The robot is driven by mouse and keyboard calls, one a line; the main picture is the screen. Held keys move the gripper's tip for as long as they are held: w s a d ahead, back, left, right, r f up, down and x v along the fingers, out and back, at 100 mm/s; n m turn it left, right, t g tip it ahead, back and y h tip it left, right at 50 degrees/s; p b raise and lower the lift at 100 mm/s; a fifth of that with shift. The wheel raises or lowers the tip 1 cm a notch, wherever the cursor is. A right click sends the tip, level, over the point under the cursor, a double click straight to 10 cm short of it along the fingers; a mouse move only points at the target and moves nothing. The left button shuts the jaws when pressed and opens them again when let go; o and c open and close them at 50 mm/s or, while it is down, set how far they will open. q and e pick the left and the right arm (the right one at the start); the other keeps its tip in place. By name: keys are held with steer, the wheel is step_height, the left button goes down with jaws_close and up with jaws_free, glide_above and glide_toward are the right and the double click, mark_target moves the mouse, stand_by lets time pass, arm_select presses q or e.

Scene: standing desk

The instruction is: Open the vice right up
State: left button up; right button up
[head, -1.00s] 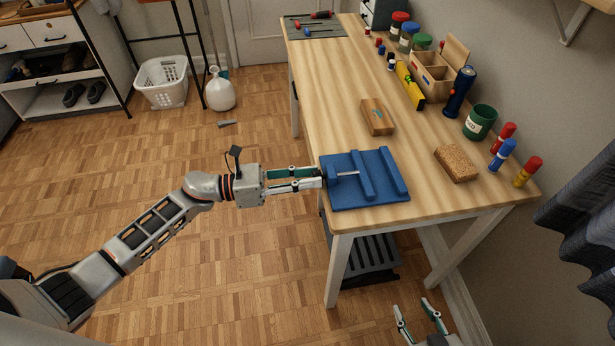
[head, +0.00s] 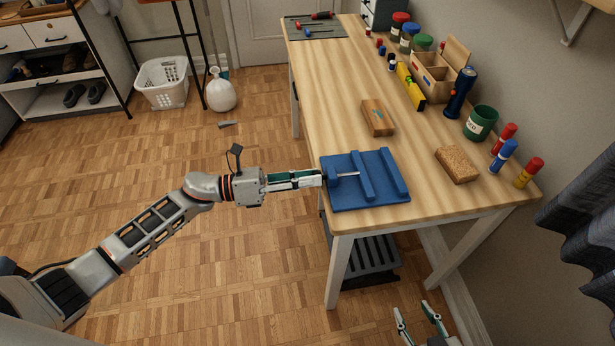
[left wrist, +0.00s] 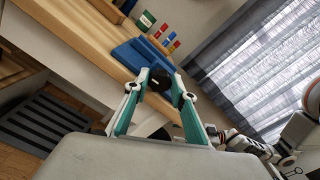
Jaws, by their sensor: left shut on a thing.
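The blue vice (head: 383,188) lies on the near left corner of the wooden desk, with two raised jaw bars and a gap between them. A thin metal screw (head: 346,174) runs from its left end toward the bars. My left gripper (head: 322,178) is at the desk's left edge, shut on the vice's dark handle knob. In the left wrist view the black round knob (left wrist: 160,82) sits between the fingertips, with the blue vice (left wrist: 138,58) behind it. My right gripper (head: 416,311) is low at the bottom edge, fingers apart and empty, away from the desk.
A wooden block (head: 377,118) and a cork-coloured sponge block (head: 456,164) lie on the desk (head: 335,95) near the vice. A green cup (head: 480,122), markers and a wooden organiser stand along the wall side. A dark slatted rack is under the desk.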

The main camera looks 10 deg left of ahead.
arm_select(q)
steer(key=o, duration=1.1)
steer(key=v, duration=1.2)
